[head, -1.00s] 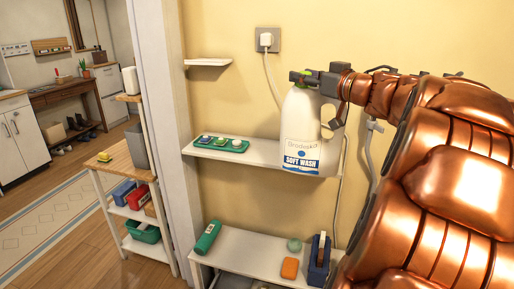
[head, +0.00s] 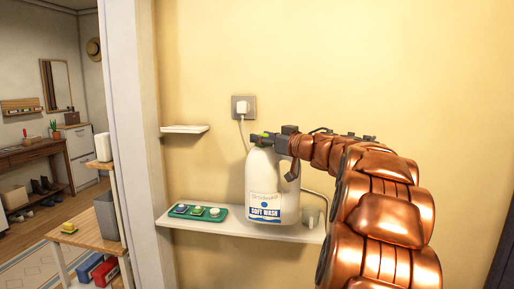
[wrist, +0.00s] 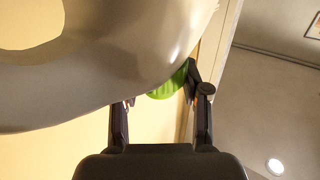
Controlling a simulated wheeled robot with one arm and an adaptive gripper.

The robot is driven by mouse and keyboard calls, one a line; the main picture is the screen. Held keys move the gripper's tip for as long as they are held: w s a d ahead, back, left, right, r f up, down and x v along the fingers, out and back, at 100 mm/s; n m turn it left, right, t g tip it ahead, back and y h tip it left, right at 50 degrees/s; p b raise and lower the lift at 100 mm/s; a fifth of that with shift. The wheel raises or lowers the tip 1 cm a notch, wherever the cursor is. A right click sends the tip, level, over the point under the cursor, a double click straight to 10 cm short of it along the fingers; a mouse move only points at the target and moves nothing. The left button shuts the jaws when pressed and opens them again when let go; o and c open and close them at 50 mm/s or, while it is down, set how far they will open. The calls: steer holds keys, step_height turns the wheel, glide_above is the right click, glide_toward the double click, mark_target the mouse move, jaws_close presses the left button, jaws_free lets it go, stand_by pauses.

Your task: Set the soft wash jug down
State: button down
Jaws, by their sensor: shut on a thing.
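The soft wash jug (head: 264,190) is a white bottle with a blue-and-white label and a green cap. In the head view it is upright at the middle shelf (head: 225,224), right of a green tray. Its base overlaps the shelf surface; I cannot tell for sure whether it touches. My gripper (head: 268,138) is at the top of the jug, shut on it near the green cap. In the wrist view the pale jug body (wrist: 90,75) fills the upper left, and the green cap (wrist: 168,86) shows between the fingers. The far side of the jug is hidden.
A green tray (head: 198,213) with several small pieces sits on the shelf left of the jug. A small empty shelf (head: 185,129) is above left. A plugged-in socket (head: 243,107) is on the wall behind. A wooden-topped cart (head: 88,235) stands at the left.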

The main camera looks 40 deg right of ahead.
steer(key=shift+w+d+f, duration=0.1)
steer(key=shift+w+d, duration=0.4)
steer(key=shift+w, duration=0.35)
steer(key=shift+w+d, duration=0.5)
steer(key=shift+w, duration=0.35)
steer(key=shift+w+d+f, duration=0.1)
steer(key=shift+w+d, duration=0.4)
steer(key=shift+w, duration=0.45)
step_height(320, 180, down, 4)
steer(key=shift+w+d+r, duration=0.15)
steer(key=shift+r, duration=0.05)
steer(key=c, duration=0.6)
jaws_free()
steer(key=shift+f, duration=0.15)
steer(key=shift+o, duration=0.2)
